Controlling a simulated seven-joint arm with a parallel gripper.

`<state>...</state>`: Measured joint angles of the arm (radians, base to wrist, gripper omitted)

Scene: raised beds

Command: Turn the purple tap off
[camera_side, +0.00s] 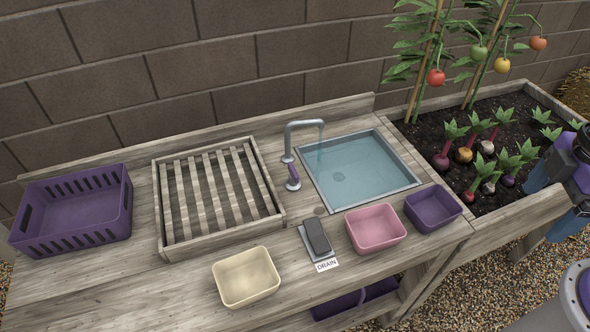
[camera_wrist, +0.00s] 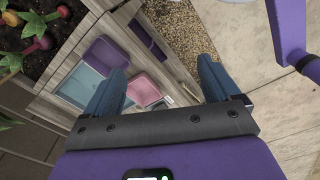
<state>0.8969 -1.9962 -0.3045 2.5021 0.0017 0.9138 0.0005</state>
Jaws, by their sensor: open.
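The tap in the side view has a grey curved spout (camera_side: 305,125) over the left edge of the sink. Its purple handle (camera_side: 293,174) stands on a small grey base just in front of the spout. A faint stream seems to fall from the spout into the sink (camera_side: 409,187), which holds clear bluish water. My gripper (camera_wrist: 162,66) is open and empty in the wrist view, its two blue fingers wide apart. It is off to the right of the bench, far from the tap. The tap handle cannot be made out in the wrist view.
A slatted rack (camera_side: 163,215) stands left of the tap, with a purple crate (camera_side: 122,205) beyond. Cream (camera_side: 246,297), pink (camera_side: 376,245) and purple (camera_side: 434,208) tubs sit along the front. A dark drain pedal (camera_side: 317,236) lies before the handle. A planted bed (camera_side: 522,207) is right.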

